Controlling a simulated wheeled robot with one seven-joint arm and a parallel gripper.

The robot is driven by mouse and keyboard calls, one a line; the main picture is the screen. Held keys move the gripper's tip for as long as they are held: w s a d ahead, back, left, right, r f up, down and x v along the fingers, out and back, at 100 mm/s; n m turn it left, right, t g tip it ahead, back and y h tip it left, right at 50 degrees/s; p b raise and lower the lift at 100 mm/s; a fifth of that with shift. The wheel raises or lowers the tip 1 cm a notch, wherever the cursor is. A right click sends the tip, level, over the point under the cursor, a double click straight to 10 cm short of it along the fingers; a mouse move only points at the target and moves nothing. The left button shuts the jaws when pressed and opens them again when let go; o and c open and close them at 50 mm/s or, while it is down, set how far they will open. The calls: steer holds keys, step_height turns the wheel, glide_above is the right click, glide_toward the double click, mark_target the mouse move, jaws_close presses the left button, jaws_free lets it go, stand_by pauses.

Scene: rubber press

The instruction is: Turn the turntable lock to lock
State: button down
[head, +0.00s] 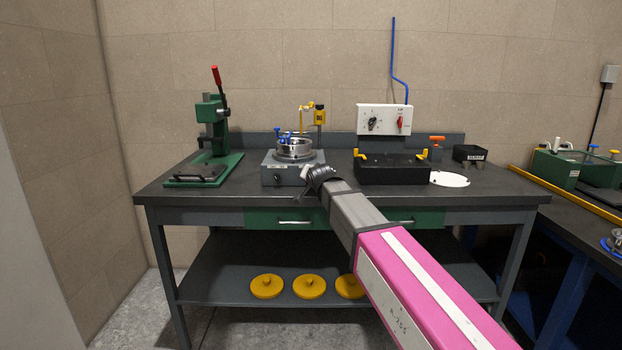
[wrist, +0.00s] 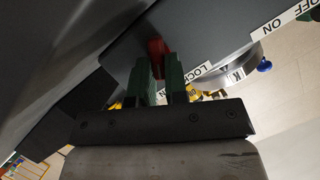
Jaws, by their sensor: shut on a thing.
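The turntable unit is a grey box (head: 280,174) on the bench, with a round silver turntable (head: 294,149) and blue clamps on top. In the wrist view its dark grey housing (wrist: 200,30) fills the upper part. A red turntable lock (wrist: 157,48) sits on the housing, beside a white LOCK label (wrist: 203,72). My gripper (wrist: 158,72) has its green fingers on either side of the red lock and is shut on it. In the head view my gripper (head: 309,174) is at the unit's front right; its fingertips and the lock cannot be made out there.
A green press (head: 213,130) with a red handle stands on the left. A black box (head: 392,168) with yellow handles and a white control panel (head: 383,119) are on the right. A white disc (head: 449,179) lies near the bench front. Yellow discs (head: 309,287) rest on the shelf below.

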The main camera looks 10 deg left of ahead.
steer(key=shift+a, duration=0.1)
steer(key=n+h, duration=0.1)
steer(key=n, duration=0.1)
steer(key=n+h, duration=0.2)
steer(key=shift+s+a+r, duration=0.1)
steer(key=shift+a, duration=0.25)
steer(key=n+h, duration=0.1)
steer(key=n, duration=0.1)
steer(key=n+t+h, duration=0.1)
steer(key=shift+s+a+n+h, duration=0.1)
steer(key=shift+a+n+h, duration=0.2)
steer(key=shift+n, duration=0.1)
steer(key=shift+t, duration=0.3)
steer(key=c, duration=1.1)
jaws_free()
steer(key=shift+c, duration=0.2)
